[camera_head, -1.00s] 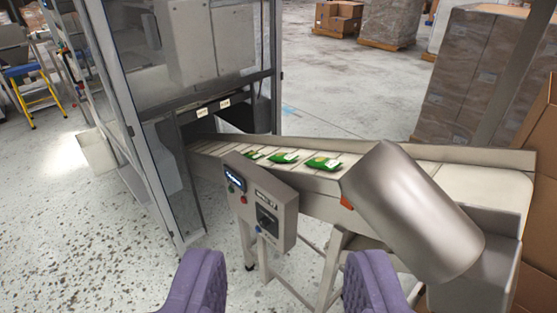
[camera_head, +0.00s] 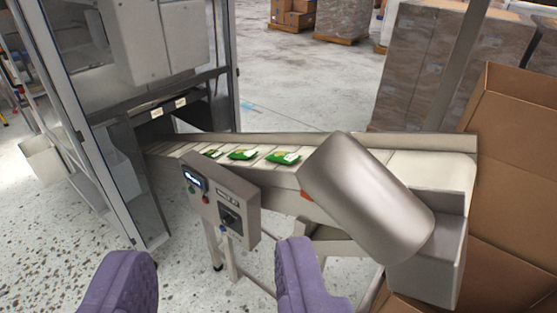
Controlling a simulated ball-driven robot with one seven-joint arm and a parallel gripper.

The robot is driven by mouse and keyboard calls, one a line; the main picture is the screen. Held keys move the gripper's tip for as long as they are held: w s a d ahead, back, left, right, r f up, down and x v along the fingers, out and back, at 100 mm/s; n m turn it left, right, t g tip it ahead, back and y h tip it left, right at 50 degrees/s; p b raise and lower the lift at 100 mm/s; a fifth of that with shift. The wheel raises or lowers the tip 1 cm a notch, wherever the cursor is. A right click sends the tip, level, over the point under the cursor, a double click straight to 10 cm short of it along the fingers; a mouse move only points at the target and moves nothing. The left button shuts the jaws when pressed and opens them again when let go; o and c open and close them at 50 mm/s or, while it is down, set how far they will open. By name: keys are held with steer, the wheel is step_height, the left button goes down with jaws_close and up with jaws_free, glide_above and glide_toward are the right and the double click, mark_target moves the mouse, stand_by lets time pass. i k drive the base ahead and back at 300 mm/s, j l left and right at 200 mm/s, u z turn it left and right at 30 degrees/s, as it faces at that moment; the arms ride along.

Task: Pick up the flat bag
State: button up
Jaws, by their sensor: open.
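Several small green bags with pale labels lie flat in a row on the slatted conveyor belt (camera_head: 395,160). The nearest is the right green bag (camera_head: 283,157); left of it are the middle green bag (camera_head: 243,154) and the smaller-looking left green bag (camera_head: 213,153). I cannot tell which of them is the flat bag. My gripper (camera_head: 212,277) shows two purple padded fingers, wide apart, at the bottom of the view. It is open and empty, on the near side of the conveyor and apart from the bags.
A grey control box (camera_head: 218,200) stands before the conveyor. A large metal cylinder (camera_head: 367,188) covers part of the belt's right side. A framed machine (camera_head: 130,110) stands at the left. Cardboard boxes (camera_head: 510,165) crowd the right. Speckled floor (camera_head: 60,260) is clear at lower left.

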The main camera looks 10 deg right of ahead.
mark_target(211, 153)
steer(key=i+j+z, duration=0.15)
steer(key=i+j, duration=0.9)
steer(key=i+j+z, duration=0.15)
steer(key=i+j, duration=1.4)
steer(key=i, duration=0.2)
steer(key=i+j+z, duration=0.15)
steer(key=i+j, duration=0.2)
steer(key=i, duration=0.25)
